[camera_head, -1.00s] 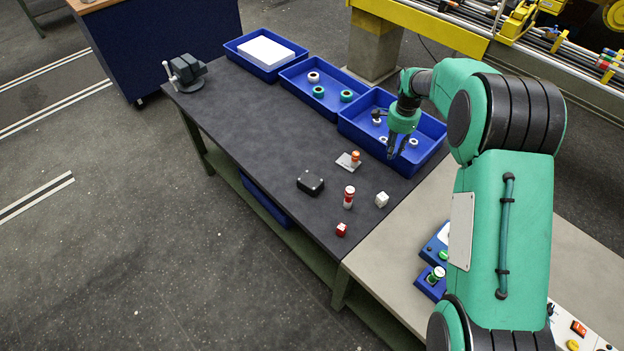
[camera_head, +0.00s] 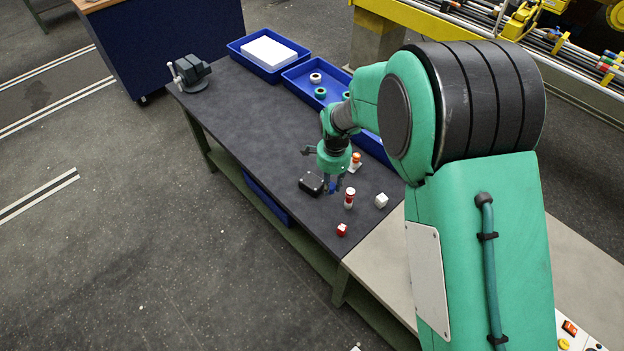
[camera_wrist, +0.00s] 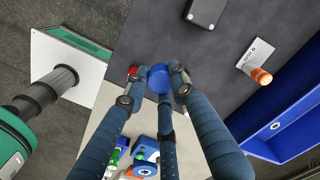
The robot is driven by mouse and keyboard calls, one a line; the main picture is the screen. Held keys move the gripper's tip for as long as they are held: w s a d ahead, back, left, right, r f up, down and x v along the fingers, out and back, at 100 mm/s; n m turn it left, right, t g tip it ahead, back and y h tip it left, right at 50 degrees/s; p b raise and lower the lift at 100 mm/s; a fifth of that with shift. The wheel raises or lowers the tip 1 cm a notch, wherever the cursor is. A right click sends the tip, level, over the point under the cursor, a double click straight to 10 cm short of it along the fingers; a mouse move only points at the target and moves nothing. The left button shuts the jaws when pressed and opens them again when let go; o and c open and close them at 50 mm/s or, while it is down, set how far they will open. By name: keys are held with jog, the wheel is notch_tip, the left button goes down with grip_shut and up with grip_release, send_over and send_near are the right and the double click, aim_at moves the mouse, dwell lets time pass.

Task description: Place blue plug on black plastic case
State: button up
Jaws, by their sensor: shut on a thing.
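The blue plug (camera_wrist: 158,78) is between the fingertips of my gripper (camera_wrist: 158,88) in the wrist view; the gripper is shut on it. In the head view the plug (camera_head: 332,187) shows as a small blue spot under my gripper (camera_head: 333,180), above the dark table. The black plastic case (camera_head: 311,183) lies on the table just left of the gripper, apart from the plug in this view. In the wrist view the case (camera_wrist: 207,10) is at the top edge, partly cut off. The exact height of the plug over the table cannot be told.
A red-and-white cylinder (camera_head: 349,198) stands right beside the gripper. Blue bins (camera_head: 268,55) line the back. The table's left half is clear up to a vise (camera_head: 190,73).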

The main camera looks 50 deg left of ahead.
jog(key=s+f, duration=0.5)
jog(key=shift+d+p, duration=0.3)
jog(key=shift+a, duration=0.1)
dwell(0.5)
send_over(312, 181)
jog(key=shift+f+p, duration=0.45)
jog(key=shift+f, duration=0.35)
jog(key=shift+f, duration=1.75)
jog(key=shift+f, duration=0.15)
